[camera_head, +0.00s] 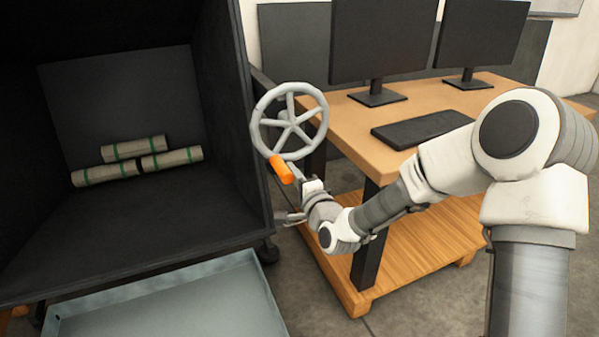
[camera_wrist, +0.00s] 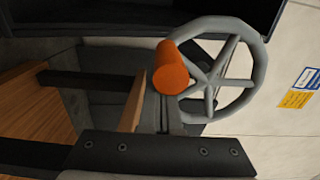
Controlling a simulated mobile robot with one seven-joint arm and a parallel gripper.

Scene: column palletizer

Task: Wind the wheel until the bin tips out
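The grey spoked wheel (camera_head: 285,124) stands at the right side of the black bin. Its orange handle (camera_head: 281,168) is at the bottom of the rim in the head view. The wheel (camera_wrist: 212,84) and its handle (camera_wrist: 170,70) also show in the wrist view, with the handle pointing toward the camera. The bin (camera_head: 120,235) is open toward me and holds three pale rolls (camera_head: 135,149) with green bands, stacked at its back.
A blue-grey tray (camera_head: 170,305) lies on the floor in front of the bin. A wooden desk (camera_head: 345,115) with two monitors (camera_head: 384,40) and a keyboard (camera_head: 420,128) stands right of the wheel. Its lower shelf (camera_head: 410,258) is behind my arm.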

